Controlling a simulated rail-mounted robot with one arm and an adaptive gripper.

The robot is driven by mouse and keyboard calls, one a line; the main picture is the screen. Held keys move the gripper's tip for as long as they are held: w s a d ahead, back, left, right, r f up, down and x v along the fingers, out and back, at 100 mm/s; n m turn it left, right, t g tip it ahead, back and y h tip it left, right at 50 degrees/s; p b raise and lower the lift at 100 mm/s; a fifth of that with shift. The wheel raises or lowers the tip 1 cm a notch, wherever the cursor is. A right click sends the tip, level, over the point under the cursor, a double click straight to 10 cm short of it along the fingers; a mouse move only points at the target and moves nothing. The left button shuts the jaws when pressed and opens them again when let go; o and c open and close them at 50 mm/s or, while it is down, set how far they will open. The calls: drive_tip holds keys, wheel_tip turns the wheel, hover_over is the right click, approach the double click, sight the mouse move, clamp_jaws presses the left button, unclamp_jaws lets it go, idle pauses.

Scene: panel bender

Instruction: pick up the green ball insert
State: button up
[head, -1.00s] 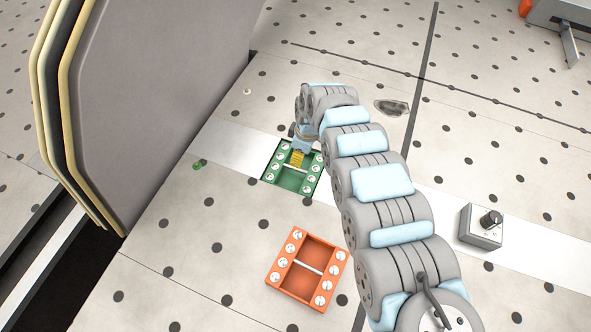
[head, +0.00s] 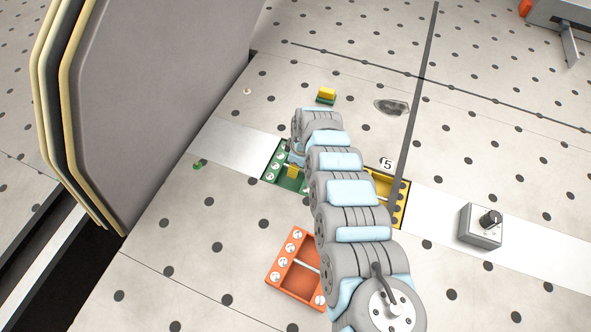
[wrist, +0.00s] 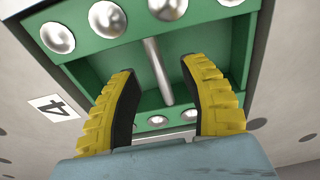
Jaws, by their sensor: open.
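The green ball insert (head: 272,166) is a green tray with silver balls along its sides and a metal bar across its middle, set in the pale strip of the table. In the head view my arm hides its right part. It fills the top of the wrist view (wrist: 85,72). My gripper (head: 292,171) is over the insert, its yellow fingers pointing down. In the wrist view the fingers (wrist: 163,70) are open, one on each side of the metal bar (wrist: 156,60). I cannot tell how deep they reach or whether they touch.
An orange ball insert (head: 272,274) lies nearer, and a yellow insert (head: 401,208) sits right of my arm. A yellow and green block (head: 327,94) stands behind. A grey knob box (head: 481,228) is at the right. A large grey panel (head: 160,90) rises at the left.

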drive_tip(key=shift+a+f, duration=0.1)
drive_tip(key=shift+f, duration=0.6)
drive_tip(key=shift+f, duration=0.25)
idle(0.4)
clamp_jaws()
